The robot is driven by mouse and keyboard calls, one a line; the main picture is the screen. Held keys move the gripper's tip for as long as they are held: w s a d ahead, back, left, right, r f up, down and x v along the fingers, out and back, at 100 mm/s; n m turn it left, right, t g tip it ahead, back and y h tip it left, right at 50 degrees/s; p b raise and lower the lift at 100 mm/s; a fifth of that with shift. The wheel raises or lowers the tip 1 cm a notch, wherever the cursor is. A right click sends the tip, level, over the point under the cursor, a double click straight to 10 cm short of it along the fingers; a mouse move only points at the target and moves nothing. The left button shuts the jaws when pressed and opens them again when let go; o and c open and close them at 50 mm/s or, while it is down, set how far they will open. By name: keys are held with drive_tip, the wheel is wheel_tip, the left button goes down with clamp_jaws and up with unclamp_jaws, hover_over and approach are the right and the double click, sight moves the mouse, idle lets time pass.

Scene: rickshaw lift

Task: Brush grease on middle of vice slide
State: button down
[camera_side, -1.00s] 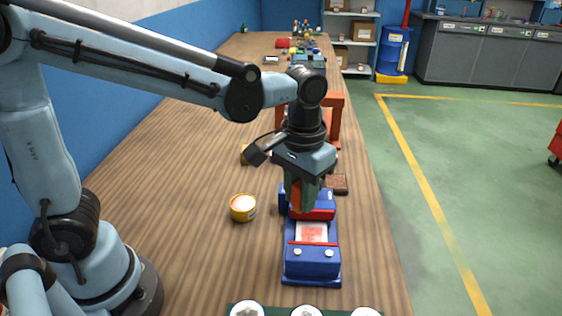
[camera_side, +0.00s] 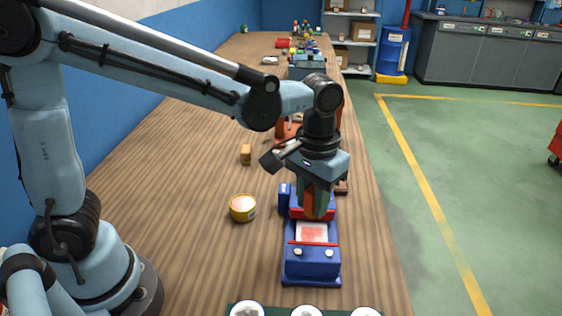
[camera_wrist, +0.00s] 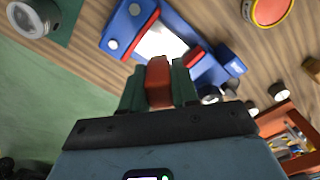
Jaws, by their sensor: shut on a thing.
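The blue vice (camera_side: 312,268) with red jaws stands on the bench; it also shows in the wrist view (camera_wrist: 120,28). Its pale slide (camera_side: 312,232) lies between the jaws and has a reddish patch in the side view; in the wrist view the slide (camera_wrist: 160,42) looks bright white. My gripper (camera_side: 316,204) is over the rear of the vice, shut on a red-brown brush handle (camera_wrist: 158,80) between green fingers (camera_wrist: 158,90). The bristles are hidden, and I cannot tell whether they touch the vice. A yellow tin of pinkish grease (camera_side: 242,208) stands left of the vice.
A small tan block (camera_side: 245,154) lies behind the tin. An orange-red frame (camera_side: 290,128) stands behind my gripper. A green tray (camera_side: 275,311) with round white-topped items is at the front edge. Bench left of the tin is clear.

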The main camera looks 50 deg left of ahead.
sight(310, 238)
drive_tip(key=shift+f, duration=3.15)
drive_tip(key=shift+w+d+f, duration=0.35)
drive_tip(key=shift+w+d, duration=0.7)
drive_tip(key=shift+d, duration=0.05)
drive_tip(key=shift+s+a, duration=1.1)
drive_tip(key=shift+a, duration=0.05)
drive_tip(key=shift+w+d, duration=1.15)
drive_tip(key=shift+d, duration=0.05)
drive_tip(key=shift+s+a, duration=1.05)
drive_tip(key=shift+s+a+r, duration=0.1)
drive_tip(key=shift+r, duration=4)
